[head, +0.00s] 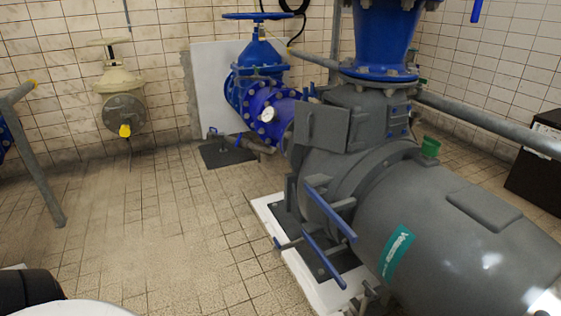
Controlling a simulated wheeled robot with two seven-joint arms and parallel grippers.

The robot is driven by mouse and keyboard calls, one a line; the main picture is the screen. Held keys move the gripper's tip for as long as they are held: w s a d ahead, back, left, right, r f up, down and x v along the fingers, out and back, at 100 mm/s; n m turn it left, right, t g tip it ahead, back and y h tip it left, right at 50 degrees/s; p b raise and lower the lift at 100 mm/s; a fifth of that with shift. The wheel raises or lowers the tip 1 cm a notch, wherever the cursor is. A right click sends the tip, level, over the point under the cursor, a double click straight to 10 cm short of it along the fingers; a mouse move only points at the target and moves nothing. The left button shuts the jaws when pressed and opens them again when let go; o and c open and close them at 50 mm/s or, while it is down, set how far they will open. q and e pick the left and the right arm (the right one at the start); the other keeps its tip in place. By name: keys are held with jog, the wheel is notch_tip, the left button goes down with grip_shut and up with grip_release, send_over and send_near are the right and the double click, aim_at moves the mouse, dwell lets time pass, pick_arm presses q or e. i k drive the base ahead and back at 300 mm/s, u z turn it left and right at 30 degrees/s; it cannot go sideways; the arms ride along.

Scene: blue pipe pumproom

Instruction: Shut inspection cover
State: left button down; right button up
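The inspection cover (322,126) appears to be the flat, square grey plate on the side of the grey pump housing (375,105), near the middle of the head view. It seems to stand out from the housing towards the left, with its right edge at the housing. The exact angle and any opening behind it are hard to tell. Neither of my grippers is in view.
A large grey motor (450,235) fills the right side. Blue bars (325,257) stick out low in front of the pump. A blue valve (258,60) stands behind, left of the pump. A grey rail (40,165) stands at left. The tiled floor (150,235) between is clear.

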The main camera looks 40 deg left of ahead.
aim_at(321, 126)
jog(key=k, duration=1.2)
jog(key=u, duration=0.9)
jog(key=i, duration=1.6)
jog(key=z, duration=0.45)
